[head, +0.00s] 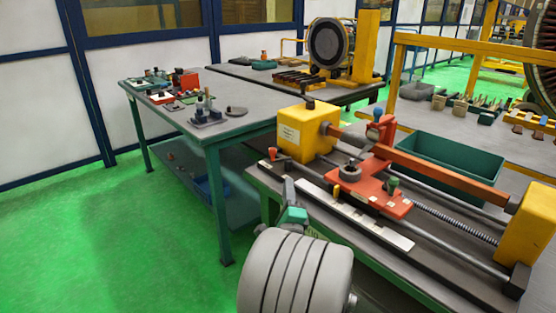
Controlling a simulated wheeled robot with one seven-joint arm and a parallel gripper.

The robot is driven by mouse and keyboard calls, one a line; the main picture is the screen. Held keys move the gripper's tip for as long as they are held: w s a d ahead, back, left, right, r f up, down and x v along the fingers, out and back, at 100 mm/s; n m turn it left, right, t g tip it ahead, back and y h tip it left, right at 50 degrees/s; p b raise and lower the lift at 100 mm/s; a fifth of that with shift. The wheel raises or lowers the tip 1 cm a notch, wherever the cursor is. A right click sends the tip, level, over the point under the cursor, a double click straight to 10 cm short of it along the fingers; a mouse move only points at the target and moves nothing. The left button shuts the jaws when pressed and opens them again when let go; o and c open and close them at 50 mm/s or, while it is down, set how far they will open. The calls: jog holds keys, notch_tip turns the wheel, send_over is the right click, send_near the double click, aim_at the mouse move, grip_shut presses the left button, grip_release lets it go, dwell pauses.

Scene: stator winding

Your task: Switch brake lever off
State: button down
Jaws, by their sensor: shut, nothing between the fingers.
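A winding machine with yellow end blocks (303,138), an orange bar (455,178) and a red carriage (370,193) stands at right of centre. Several small knobs or levers show on it: a black one (309,102) on the left block, a red one (376,130), a green one (392,184) and an orange one (273,154).
A green-legged table (240,132) with small parts stands to the left, and a green bin (450,160) behind the machine. The green floor at left (100,245) is clear.

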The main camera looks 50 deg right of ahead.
aim_at(281, 159)
jog(key=p+x, duration=0.2)
jog(key=x, duration=0.3)
jog(key=shift+w+d+r+p, duration=0.2)
jog(key=shift+r+p, duration=0.1)
jog(key=shift+p, duration=0.05)
jog(key=w+p, duration=0.1)
jog(key=w+r+p, duration=0.1)
jog(key=shift+w+d+r+p, duration=0.15)
jog(key=shift+w+d+p, duration=0.05)
jog(key=shift+p, duration=0.15)
jog(key=shift+w+p, duration=0.35)
jog(key=shift+p, duration=0.05)
jog(key=shift+w+d, duration=0.1)
jog(key=shift+w, duration=0.2)
